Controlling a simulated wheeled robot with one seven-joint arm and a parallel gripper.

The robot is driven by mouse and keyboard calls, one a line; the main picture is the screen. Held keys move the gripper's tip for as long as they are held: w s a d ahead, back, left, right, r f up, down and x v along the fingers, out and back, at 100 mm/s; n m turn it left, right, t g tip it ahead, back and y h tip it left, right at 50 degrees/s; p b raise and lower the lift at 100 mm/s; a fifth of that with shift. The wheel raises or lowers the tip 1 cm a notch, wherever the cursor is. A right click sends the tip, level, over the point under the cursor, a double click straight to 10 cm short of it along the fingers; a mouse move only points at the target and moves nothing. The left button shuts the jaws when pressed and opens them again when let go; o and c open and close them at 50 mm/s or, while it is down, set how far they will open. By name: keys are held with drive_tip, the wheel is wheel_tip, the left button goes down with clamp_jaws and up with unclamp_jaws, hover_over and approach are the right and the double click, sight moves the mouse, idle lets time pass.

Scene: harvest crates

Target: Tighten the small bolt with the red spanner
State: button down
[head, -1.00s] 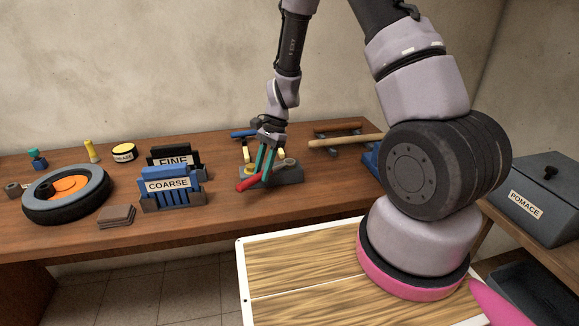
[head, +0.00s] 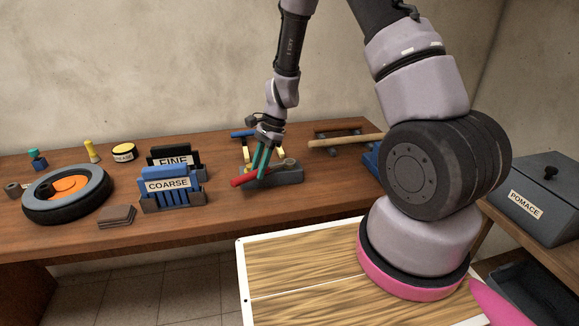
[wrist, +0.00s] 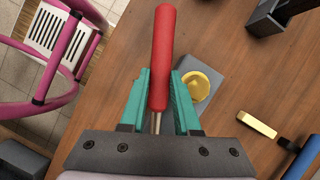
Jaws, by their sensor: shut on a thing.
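My gripper (head: 261,165) has teal fingers shut on the red spanner (head: 249,179), above the workbench. In the wrist view the spanner's red handle (wrist: 163,50) runs between the fingertips (wrist: 160,84) and out beyond them. A short metal shank shows between the fingers; the spanner's jaw end is hidden. A grey block (head: 288,177) lies on the bench just right of the gripper, with a round gold-coloured piece (wrist: 196,88) on it in the wrist view. I cannot tell whether this is the small bolt, or whether the spanner touches it.
A blue COARSE rack (head: 168,185) and a black FINE rack stand left of the gripper, with a wheel (head: 66,194) further left. A wooden-handled tool (head: 345,140) lies at the right. Bare bench (head: 215,210) lies in front.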

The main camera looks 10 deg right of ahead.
drive_tip(key=shift+w+a+m+t, duration=0.25)
drive_tip(key=shift+w+m+t, duration=0.05)
drive_tip(key=shift+w+m, duration=0.45)
drive_tip(key=shift+w+r, duration=0.1)
idle(0.3)
